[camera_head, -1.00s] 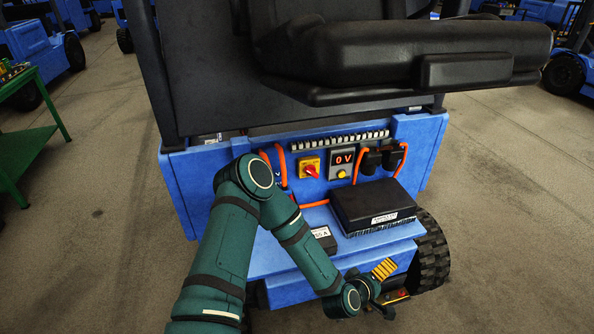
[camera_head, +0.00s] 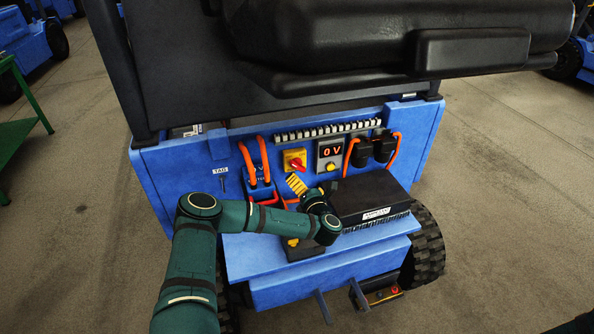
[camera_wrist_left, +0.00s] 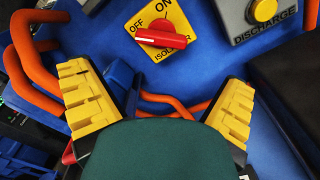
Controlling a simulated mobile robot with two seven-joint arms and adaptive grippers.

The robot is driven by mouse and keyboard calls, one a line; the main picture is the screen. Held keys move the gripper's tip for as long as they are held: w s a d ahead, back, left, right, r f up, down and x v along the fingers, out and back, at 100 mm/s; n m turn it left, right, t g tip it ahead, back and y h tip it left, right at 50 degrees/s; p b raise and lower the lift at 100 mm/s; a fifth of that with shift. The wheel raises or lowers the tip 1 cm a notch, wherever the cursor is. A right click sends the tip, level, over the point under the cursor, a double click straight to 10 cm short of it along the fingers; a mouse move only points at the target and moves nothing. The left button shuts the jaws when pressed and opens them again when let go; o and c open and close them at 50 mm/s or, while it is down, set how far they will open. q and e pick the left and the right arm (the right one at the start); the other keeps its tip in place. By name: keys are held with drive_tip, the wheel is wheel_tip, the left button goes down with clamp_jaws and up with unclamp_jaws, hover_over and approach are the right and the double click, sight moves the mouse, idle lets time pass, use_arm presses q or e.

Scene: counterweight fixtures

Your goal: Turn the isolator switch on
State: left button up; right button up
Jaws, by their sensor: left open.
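The isolator switch (camera_head: 294,160) is a red knob on a yellow plate on the blue rear panel of the truck. In the left wrist view the red knob (camera_wrist_left: 165,39) lies almost level, with one end beside the word OFF; ON is printed above it. My left gripper (camera_head: 296,184) is just in front of and below the switch. In the left wrist view my left gripper (camera_wrist_left: 157,80) has its yellow fingers wide apart with nothing between them. The knob is beyond the fingertips, apart from them. My right gripper is out of view.
A meter (camera_head: 331,151) reading 0 V, with a yellow DISCHARGE button (camera_wrist_left: 264,10), is right of the switch. Orange cables (camera_head: 260,160) loop on the left, with more at the right. A black box (camera_head: 370,197) sits on the blue ledge. The seat (camera_head: 400,40) overhangs above.

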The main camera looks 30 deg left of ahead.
sight(298, 169)
use_arm(q)
drive_tip(key=b+x, duration=0.1)
drive_tip(key=x, duration=0.6)
drive_tip(key=shift+w+a, duration=0.2)
drive_tip(key=shift+w, duration=0.1)
drive_tip(key=c, duration=1.1)
